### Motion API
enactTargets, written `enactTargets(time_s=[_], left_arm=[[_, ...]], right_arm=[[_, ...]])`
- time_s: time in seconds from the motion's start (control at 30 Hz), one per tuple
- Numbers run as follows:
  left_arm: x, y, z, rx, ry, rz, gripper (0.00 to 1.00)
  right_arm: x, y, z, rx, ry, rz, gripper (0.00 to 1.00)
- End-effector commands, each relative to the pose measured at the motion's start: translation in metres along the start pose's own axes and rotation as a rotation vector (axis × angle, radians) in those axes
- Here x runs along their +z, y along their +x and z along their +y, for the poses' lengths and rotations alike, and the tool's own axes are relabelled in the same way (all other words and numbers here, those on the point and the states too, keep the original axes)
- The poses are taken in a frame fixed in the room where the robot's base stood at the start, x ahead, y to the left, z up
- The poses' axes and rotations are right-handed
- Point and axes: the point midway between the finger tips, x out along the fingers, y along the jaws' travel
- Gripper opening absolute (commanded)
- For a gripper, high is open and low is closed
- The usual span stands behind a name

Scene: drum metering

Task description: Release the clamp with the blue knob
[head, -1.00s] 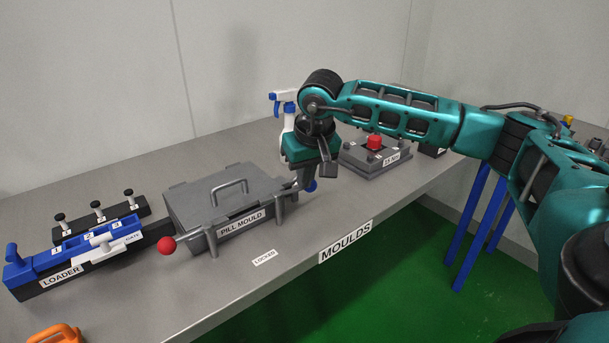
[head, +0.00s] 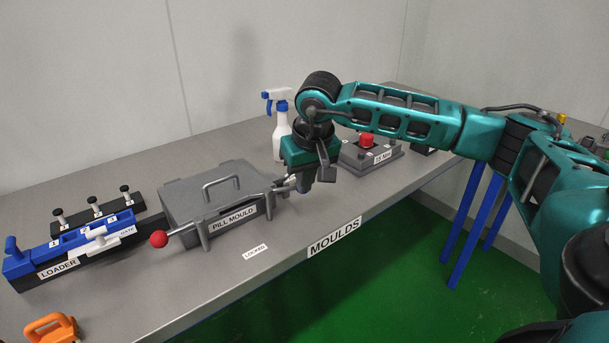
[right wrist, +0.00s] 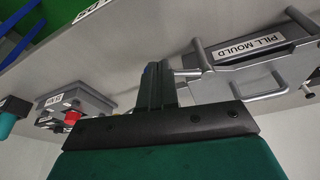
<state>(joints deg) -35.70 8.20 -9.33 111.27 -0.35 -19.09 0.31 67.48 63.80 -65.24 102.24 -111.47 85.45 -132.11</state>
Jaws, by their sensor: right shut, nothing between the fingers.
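The grey pill mould (head: 240,225) sits on the bench with its lid down. A clamp with a red ball knob (head: 158,239) is at its left front corner. The clamp with the blue knob is at its right end; its grey lever (head: 282,187) reaches my right gripper (head: 304,187). The blue knob is hidden behind this gripper in the head view. In the right wrist view a small bit of the blue knob (right wrist: 148,68) shows at the tips of my right gripper (right wrist: 153,72). These fingers are shut and empty, close to the lever; contact is unclear. My left gripper is out of view.
A blue loader (head: 75,248) stands left of the mould, with an orange object (head: 50,328) in front. A spray bottle (head: 281,135) is behind my gripper. A grey block with a red knob (head: 367,139) stands right. The bench front is clear around its labels.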

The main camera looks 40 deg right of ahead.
Motion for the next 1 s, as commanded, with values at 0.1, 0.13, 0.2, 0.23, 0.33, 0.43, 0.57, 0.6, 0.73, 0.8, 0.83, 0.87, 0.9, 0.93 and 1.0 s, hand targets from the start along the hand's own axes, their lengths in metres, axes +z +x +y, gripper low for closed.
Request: enactTargets(time_s=[0.1, 0.13, 0.2, 0.23, 0.33, 0.43, 0.57, 0.6, 0.73, 0.8, 0.83, 0.87, 0.9, 0.93, 1.0], left_arm=[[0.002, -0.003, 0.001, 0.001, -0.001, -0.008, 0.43], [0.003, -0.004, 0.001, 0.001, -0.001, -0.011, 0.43], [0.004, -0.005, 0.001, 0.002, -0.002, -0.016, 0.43], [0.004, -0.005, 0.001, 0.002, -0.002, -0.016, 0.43], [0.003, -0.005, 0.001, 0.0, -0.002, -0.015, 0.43], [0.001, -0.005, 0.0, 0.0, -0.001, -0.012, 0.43], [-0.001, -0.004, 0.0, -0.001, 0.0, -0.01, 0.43], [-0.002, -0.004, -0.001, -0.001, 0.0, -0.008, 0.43], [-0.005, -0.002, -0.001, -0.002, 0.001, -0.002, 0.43], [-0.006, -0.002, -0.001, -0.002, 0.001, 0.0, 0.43], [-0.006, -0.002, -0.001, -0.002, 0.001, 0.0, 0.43], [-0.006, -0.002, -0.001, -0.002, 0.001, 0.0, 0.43], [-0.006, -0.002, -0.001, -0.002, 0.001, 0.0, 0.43], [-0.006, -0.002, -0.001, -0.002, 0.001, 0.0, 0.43], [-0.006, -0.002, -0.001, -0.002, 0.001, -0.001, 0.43]], right_arm=[[-0.002, -0.026, -0.003, -0.007, -0.001, 0.01, 0.0], [-0.002, -0.034, -0.002, -0.006, 0.0, 0.011, 0.0], [-0.001, -0.051, -0.003, -0.008, -0.001, 0.011, 0.0], [-0.002, -0.057, -0.003, -0.008, -0.001, 0.011, 0.0], [-0.001, -0.077, -0.003, -0.009, -0.002, 0.011, 0.0], [-0.001, -0.091, -0.002, -0.01, -0.003, 0.009, 0.0], [-0.001, -0.101, -0.002, -0.01, -0.003, 0.009, 0.0], [-0.001, -0.103, -0.002, -0.01, -0.003, 0.009, 0.0], [0.0, -0.104, -0.002, -0.01, -0.003, 0.008, 0.0], [0.0, -0.104, -0.002, -0.01, -0.003, 0.008, 0.0], [-0.001, -0.104, -0.002, -0.01, -0.003, 0.008, 0.0], [-0.001, -0.104, -0.002, -0.01, -0.003, 0.008, 0.0], [-0.001, -0.104, -0.002, -0.01, -0.003, 0.008, 0.0], [-0.001, -0.104, -0.002, -0.01, -0.003, 0.008, 0.0], [-0.001, -0.104, -0.002, -0.01, -0.003, 0.008, 0.0]])
